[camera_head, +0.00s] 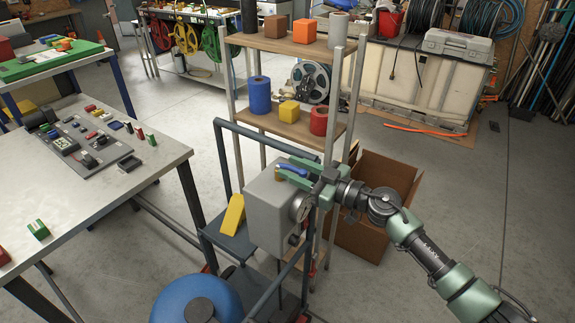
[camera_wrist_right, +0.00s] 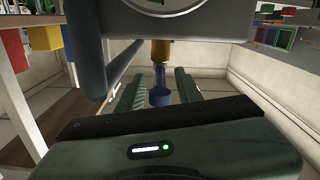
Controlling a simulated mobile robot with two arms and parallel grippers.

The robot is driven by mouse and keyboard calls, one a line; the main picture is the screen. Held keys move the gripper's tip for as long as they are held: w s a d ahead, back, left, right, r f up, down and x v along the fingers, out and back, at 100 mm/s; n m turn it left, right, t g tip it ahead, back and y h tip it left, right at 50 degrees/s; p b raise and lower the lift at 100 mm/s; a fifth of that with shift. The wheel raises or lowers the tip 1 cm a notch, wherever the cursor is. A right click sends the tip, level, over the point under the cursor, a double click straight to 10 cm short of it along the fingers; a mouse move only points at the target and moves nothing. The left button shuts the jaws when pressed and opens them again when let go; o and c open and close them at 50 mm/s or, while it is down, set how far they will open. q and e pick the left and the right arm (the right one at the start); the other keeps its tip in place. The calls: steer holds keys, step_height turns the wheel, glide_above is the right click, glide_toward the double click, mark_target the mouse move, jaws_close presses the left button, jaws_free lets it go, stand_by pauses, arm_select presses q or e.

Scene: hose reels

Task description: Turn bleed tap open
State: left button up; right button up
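The bleed tap has a blue lever (camera_head: 291,170) on a brass fitting (camera_head: 279,175) at the top of a grey box (camera_head: 266,212) with a round gauge (camera_head: 299,207). My right gripper (camera_head: 287,168) reaches in from the right, its green fingers either side of the lever. In the right wrist view, the blue lever (camera_wrist_right: 160,88) hangs below the brass body (camera_wrist_right: 161,51), between the two spread fingers (camera_wrist_right: 160,80). Gaps show on both sides, so the gripper looks open and not clamped. The fingers partly hide the tap in the head view. My left gripper is out of view.
The box sits on a blue-grey cart (camera_head: 233,243) with a yellow wedge (camera_head: 232,216) and a blue tank (camera_head: 180,300). A shelf rack (camera_head: 295,128) stands close behind, a cardboard box (camera_head: 360,238) to the right. A grey workbench (camera_head: 90,205) is left. Floor at far right is clear.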

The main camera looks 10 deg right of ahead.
steer(key=shift+x, duration=0.8)
jaws_close()
stand_by(0.9)
